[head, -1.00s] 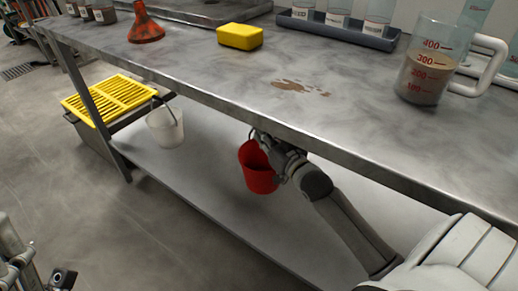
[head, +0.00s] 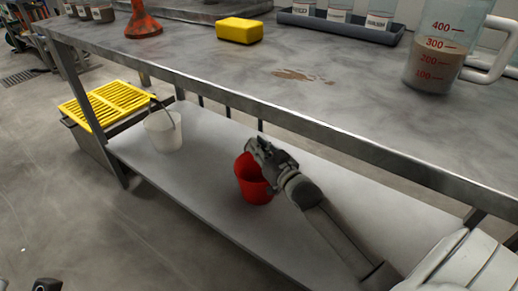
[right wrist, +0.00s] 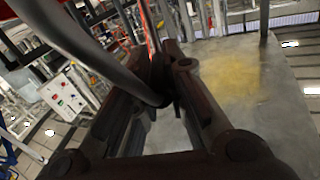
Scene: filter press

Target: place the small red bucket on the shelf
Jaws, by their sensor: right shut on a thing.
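The small red bucket (head: 255,183) is under the table, over the grey lower shelf (head: 205,185) in the head view. It looks nearly upright. I cannot tell whether its base touches the shelf. My right gripper (head: 257,150) is at its rim, shut on the bucket, seemingly by its handle. In the right wrist view my right gripper's dark fingers (right wrist: 165,75) close around a dark curved bar; the bucket's body is not clear there. A small dark part at the bottom left of the head view may be my left gripper (head: 46,284); its fingers cannot be made out.
A white bucket (head: 163,132) stands on the shelf to the left, near a yellow grate (head: 105,103). The table's front edge (head: 240,98) runs above the shelf. On top are a yellow sponge (head: 239,30) and a measuring jug (head: 436,58).

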